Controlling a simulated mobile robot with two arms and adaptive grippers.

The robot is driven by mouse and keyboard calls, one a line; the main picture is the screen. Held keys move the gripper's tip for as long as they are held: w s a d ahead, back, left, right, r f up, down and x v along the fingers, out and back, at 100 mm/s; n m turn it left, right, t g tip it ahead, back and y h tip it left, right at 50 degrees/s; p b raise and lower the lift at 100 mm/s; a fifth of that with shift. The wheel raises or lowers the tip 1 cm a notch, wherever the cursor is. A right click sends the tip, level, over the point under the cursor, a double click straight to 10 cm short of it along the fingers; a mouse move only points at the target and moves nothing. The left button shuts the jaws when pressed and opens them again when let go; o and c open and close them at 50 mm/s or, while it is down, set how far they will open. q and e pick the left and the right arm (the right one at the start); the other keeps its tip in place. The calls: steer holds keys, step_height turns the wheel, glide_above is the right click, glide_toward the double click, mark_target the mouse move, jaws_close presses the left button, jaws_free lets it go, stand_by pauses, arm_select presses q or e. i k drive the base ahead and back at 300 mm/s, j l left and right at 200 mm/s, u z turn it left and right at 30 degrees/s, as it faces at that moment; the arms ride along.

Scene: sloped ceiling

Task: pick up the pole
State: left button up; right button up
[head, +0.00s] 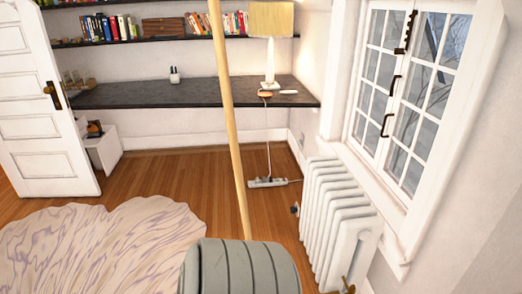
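The pole (229,120) is a long, light wooden rod near the middle of the head view. It stands nearly upright with a slight tilt, its upper part leaning left. Its top runs out of the frame. Its lower end goes down to the grey-green rounded object at the bottom edge, and I cannot tell whether it ends behind that object or rests on it. No gripper shows in this view, and nothing of mine is seen touching the pole.
A grey-green ribbed, rounded object (240,268) fills the bottom middle. A white radiator (335,215) stands right under the window. A pale rug (100,250) lies at left. A dark desk (160,94) with a lamp (270,45) spans the back. A power strip (268,182) lies on open wood floor.

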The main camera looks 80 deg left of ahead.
mark_target(214, 5)
steer(key=u, duration=2.65)
